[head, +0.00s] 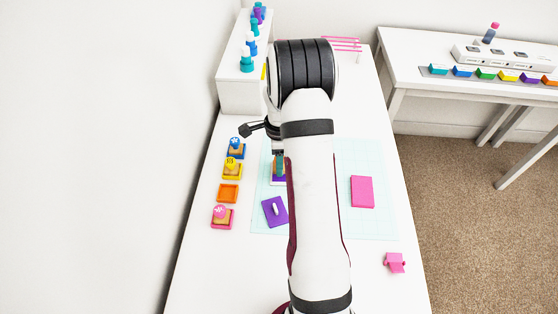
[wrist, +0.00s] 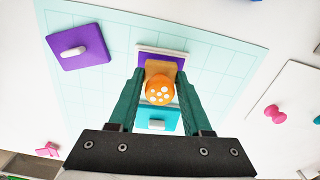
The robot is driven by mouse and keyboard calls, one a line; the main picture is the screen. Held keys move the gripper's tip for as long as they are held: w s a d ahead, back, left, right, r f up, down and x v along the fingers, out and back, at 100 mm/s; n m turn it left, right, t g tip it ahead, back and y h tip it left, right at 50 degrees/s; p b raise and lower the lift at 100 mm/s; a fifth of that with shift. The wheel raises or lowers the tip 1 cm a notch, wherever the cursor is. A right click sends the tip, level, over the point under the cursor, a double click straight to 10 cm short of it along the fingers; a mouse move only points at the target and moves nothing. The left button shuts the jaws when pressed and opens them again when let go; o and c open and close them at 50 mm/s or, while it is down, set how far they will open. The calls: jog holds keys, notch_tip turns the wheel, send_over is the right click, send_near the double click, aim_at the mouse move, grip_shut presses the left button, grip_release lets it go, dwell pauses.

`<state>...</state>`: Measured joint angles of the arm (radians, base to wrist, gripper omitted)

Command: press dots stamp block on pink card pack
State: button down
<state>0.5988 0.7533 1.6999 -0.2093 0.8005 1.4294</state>
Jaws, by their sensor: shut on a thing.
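My gripper (wrist: 159,92) is shut on the dots stamp block, whose orange knob with white dots (wrist: 159,88) and tan block show between the green fingers in the wrist view. The stamp is over a purple pad (wrist: 176,57); I cannot tell whether it touches it. In the head view my arm hides most of the gripper, and a bit of the purple pad (head: 279,181) shows beside it. The pink card pack (head: 362,191) lies flat on the pale mat, right of my arm in the head view. It does not show in the wrist view.
A purple lid with a white handle (head: 275,211) lies near the purple pad. A teal lid (wrist: 157,118) is beside the stamp. Several stamps on pads and a bare orange pad (head: 229,193) line the left. A pink clip (head: 395,262) sits at the right edge.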

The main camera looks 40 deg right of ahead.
jog(key=shift+f, duration=0.7)
dwell(0.6)
jog(key=shift+r, duration=0.7)
jog(key=shift+f, duration=0.7)
dwell(0.6)
jog(key=c, duration=0.9)
grip_release()
grip_shut()
jog(key=shift+r, duration=3.05)
